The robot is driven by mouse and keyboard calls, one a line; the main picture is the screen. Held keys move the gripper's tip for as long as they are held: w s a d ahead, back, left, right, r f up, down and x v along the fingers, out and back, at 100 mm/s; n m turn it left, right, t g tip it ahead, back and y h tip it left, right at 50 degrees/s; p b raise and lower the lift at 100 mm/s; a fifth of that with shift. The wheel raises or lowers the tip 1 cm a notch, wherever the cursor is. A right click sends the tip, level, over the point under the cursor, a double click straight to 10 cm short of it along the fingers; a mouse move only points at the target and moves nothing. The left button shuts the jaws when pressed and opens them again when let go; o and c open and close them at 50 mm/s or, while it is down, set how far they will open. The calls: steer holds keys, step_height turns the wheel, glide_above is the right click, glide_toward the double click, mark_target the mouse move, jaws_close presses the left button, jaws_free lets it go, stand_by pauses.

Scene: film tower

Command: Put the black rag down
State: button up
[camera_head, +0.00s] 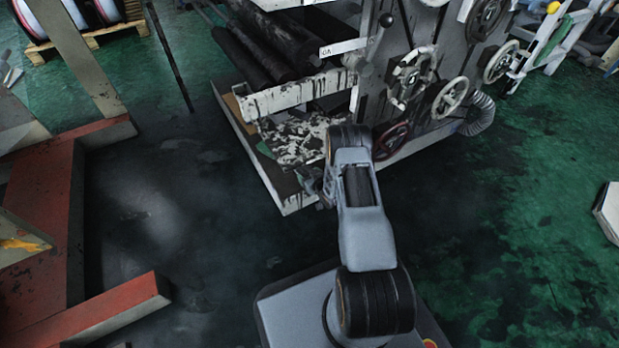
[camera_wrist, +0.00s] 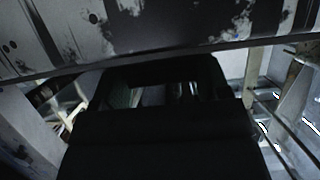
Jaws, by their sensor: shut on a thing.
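My gripper (camera_wrist: 160,85) shows in the wrist view as a dark shape in the middle, with a lighter gap between its fingers. It is shut on the black rag, but rag and fingers are both so dark that I cannot tell their outlines apart. In the head view my arm reaches forward to the machine's low front corner.
The machine (camera_head: 425,100) with handwheels and dark rollers (camera_head: 265,50) stands ahead. Its low paint-stained tray (camera_head: 290,145) is just beyond my arm. A red steel frame (camera_head: 45,200) stands at left. Dark green floor (camera_head: 510,220) is open at right.

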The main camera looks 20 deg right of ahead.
steer(key=o, duration=1.3)
steer(key=shift+c, duration=0.2)
steer(key=shift+s+r, duration=0.15)
steer(key=shift+r, duration=0.1)
steer(key=p+v, duration=0.5)
steer(key=v, duration=0.6)
steer(key=shift+s+p, duration=0.3)
steer(key=shift+s, duration=0.05)
